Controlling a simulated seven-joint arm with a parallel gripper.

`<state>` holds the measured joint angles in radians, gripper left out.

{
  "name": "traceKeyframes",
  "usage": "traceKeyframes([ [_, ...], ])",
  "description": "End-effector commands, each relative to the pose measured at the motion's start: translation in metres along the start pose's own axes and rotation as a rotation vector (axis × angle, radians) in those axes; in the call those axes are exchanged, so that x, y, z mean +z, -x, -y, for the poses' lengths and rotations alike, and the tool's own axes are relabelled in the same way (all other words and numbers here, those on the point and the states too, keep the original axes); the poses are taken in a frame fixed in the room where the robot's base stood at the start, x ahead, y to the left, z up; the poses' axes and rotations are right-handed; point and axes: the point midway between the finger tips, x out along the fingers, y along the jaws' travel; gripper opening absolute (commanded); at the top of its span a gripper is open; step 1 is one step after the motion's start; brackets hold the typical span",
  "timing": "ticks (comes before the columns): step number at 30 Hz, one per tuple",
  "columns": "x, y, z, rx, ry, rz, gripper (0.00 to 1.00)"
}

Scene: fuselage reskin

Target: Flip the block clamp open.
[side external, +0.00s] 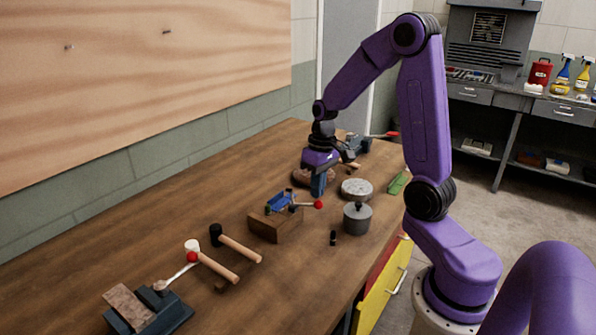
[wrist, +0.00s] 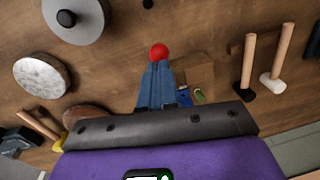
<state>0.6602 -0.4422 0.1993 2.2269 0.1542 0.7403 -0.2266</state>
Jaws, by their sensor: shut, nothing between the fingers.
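The block clamp is a blue toggle clamp (side external: 283,201) on a wooden block (side external: 268,230), near the middle of the workbench. Its handle reaches right to a red ball (side external: 318,204), low beside the block. My gripper (side external: 318,192) points down, its blue fingers shut and empty, close to the ball. In the wrist view, the red ball (wrist: 158,52) shows just beyond the closed fingertips (wrist: 156,66). I cannot tell whether they touch. The fingers and palm hide most of the clamp there; a bit of blue (wrist: 183,98) and the block (wrist: 195,72) show.
A grey knobbed cylinder (side external: 357,218), a pale round disc (side external: 356,188) and a small black peg (side external: 333,238) stand right of the clamp. Two hammers (side external: 238,247) and another clamp (side external: 150,305) lie to the left. A further red-handled clamp (side external: 360,144) is behind my gripper.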

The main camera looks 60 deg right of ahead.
Motion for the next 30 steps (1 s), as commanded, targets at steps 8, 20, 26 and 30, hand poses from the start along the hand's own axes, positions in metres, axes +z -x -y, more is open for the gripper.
traceKeyframes([
  [8,0.011,-0.012,-0.002,0.0,-0.001,0.002,0.0],
  [20,0.015,-0.017,-0.003,-0.001,-0.001,0.001,0.0],
  [26,0.015,-0.017,-0.003,0.0,0.0,0.002,0.0],
  [30,0.015,-0.017,-0.003,0.0,0.0,0.002,0.0],
])
